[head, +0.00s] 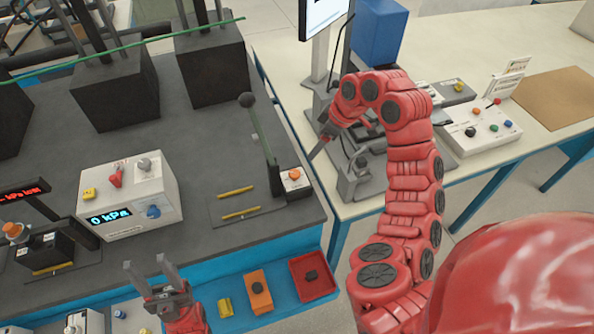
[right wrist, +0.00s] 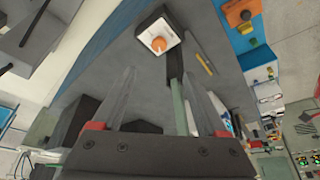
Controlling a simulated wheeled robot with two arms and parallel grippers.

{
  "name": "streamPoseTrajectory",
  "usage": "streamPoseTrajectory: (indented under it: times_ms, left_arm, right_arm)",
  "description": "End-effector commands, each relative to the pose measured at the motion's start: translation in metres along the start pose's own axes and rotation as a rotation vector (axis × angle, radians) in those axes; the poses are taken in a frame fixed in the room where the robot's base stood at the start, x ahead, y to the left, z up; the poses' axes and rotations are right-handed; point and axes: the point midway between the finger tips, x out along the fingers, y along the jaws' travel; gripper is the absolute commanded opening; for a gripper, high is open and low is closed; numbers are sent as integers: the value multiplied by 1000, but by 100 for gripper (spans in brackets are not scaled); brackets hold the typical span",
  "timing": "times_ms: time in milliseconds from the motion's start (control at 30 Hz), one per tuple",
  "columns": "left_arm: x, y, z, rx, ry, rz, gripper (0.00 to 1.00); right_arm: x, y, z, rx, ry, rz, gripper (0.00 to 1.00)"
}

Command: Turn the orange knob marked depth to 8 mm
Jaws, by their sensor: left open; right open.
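An orange knob (head: 295,174) sits on a small white-topped box at the right edge of the dark bench, beside a lever with a black ball. Its label is too small to read. In the right wrist view the orange knob (right wrist: 158,44) lies ahead of the fingers, with a gap between. My right gripper (head: 319,150) is open and empty, just up and right of the knob in the head view. Its fingers (right wrist: 158,75) show spread in the wrist view. My left gripper (head: 146,262) is open and empty near the front edge of the bench.
The green lever (head: 262,145) stands close beside the knob box. A white box with a 0 kPa display (head: 130,200) and another orange knob (head: 13,230) stand further left. Blue-shelf trays (head: 312,277) lie along the front. A pale table (head: 490,60) stands right.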

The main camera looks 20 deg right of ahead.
Motion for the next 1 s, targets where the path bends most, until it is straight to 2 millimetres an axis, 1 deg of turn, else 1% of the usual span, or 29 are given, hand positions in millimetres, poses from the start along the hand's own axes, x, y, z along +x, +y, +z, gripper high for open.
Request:
streamPoseTrajectory:
  times_ms: [33,333,433,500,600,700,900,1000]
  left_arm:
    - [-3,0,1,0,0,0,50]
    - [-15,1,2,0,0,0,50]
    - [-17,1,3,0,0,0,50]
    - [-4,0,1,0,0,0,50]
    - [3,0,-1,0,0,0,50]
    - [10,0,-2,0,0,0,50]
    - [14,-1,-2,0,0,0,50]
    - [15,-1,-3,0,0,0,50]
  right_arm:
    - [8,0,1,1,0,0,76]
    - [56,0,0,3,5,0,76]
    - [81,0,0,3,5,-2,76]
    - [93,-2,-4,3,1,-6,76]
    - [116,-1,-2,5,-1,-5,76]
    - [136,-1,-1,4,-2,-2,76]
    - [158,1,-2,4,4,1,76]
    - [163,2,-1,4,4,4,76]
